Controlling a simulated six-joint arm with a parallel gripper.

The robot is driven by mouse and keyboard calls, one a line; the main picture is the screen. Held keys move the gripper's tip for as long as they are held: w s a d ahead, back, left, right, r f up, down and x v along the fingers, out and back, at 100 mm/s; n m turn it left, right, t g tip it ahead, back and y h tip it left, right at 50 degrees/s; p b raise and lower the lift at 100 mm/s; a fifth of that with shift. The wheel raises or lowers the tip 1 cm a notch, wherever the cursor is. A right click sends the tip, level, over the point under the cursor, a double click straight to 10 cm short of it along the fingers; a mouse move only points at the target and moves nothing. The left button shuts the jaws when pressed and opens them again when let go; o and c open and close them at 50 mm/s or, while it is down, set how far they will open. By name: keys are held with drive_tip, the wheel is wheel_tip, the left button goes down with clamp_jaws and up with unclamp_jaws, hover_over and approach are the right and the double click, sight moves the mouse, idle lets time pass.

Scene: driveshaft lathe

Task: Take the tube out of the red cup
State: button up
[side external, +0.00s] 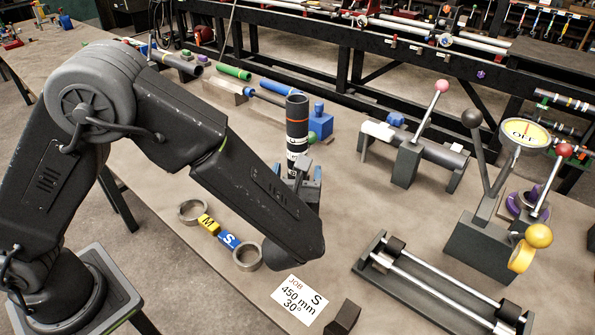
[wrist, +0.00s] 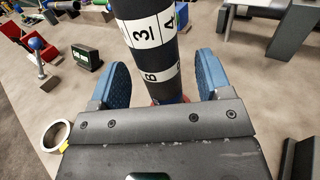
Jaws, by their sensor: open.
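A black tube (side external: 297,125) with an orange band near its top and white bands lower down stands upright in the side view. In the wrist view the tube (wrist: 150,35) shows white bands with numbers and letters. My gripper (side external: 304,180) is at the tube's lower part. In the wrist view my gripper (wrist: 163,76) is open, with one blue pad on each side of the tube and a visible gap at both sides. A thin reddish edge at the tube's foot, perhaps the red cup (wrist: 166,101), shows just above the gripper body; the rest is hidden.
A blue block with a knob (side external: 320,123) stands just behind the tube. Metal rings with yellow M and blue S tags (side external: 229,239) and a white job card (side external: 299,299) lie in front. Right are a lever stand (side external: 408,160), a twin-rod rail (side external: 430,290) and a dial gauge (side external: 526,133).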

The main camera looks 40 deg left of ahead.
drive_tip(key=x, duration=0.3)
drive_tip(key=shift+w+a+f, duration=0.1)
drive_tip(key=shift+w+a, duration=0.05)
drive_tip(key=shift+w, duration=0.1)
clamp_jaws()
idle(0.5)
